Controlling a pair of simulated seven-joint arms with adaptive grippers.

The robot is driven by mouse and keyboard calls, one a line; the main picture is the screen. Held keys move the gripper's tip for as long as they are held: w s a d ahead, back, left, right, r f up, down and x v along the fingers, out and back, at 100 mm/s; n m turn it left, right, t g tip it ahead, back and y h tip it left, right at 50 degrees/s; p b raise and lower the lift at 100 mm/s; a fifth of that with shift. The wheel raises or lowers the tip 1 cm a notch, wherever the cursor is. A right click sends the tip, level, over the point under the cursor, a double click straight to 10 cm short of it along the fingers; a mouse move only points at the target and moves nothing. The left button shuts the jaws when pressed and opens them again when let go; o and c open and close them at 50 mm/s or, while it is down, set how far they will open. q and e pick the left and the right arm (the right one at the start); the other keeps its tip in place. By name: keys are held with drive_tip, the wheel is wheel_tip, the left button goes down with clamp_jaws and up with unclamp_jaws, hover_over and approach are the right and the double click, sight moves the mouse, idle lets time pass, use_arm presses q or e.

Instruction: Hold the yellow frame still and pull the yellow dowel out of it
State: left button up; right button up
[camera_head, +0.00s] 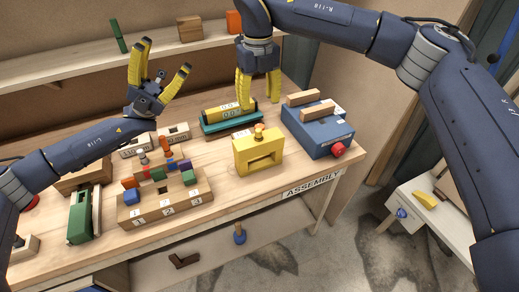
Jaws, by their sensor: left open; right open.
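The yellow frame (244,158) stands upright on the workbench, with a rectangular opening through it. My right gripper (259,100) is open, fingers pointing down, behind and above the frame. Its fingers are close to a yellow block on a teal base (233,124); I cannot tell whether they touch it. Neither gripper touches the frame.
A blue box (318,134) with wooden bars and a red knob stands right of the frame. A wooden block tray (163,203) with coloured pegs stands to the left. A green tool (80,217) lies further left. The bench front below the frame is clear.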

use_arm(q)
drive_tip(key=w+a+r+m+t+y, duration=0.2)
drive_tip(key=w+a+r+t, duration=0.35)
drive_tip(key=w+r, duration=0.35)
drive_tip(key=w+a+r+m+t+y, duration=0.1)
drive_tip(key=w+a+r+m+t, duration=0.1)
drive_tip(key=w+a+r+t, duration=0.45)
drive_tip(key=m+g+y, duration=0.4)
drive_tip(key=m+y, duration=0.6)
drive_tip(key=y, duration=0.3)
approach(267, 161)
drive_tip(key=v, duration=0.2)
drive_tip(key=w+v, duration=0.1)
drive_tip(key=v, duration=0.2)
drive_tip(key=shift+a+f, duration=0.1)
drive_tip(key=shift+f, duration=0.1)
drive_tip(key=shift+s+d+f+g, duration=0.2)
drive_tip(key=shift+d+f+g, duration=0.1)
drive_tip(key=shift+d, duration=0.1)
drive_tip(key=shift+x, duration=4.7)
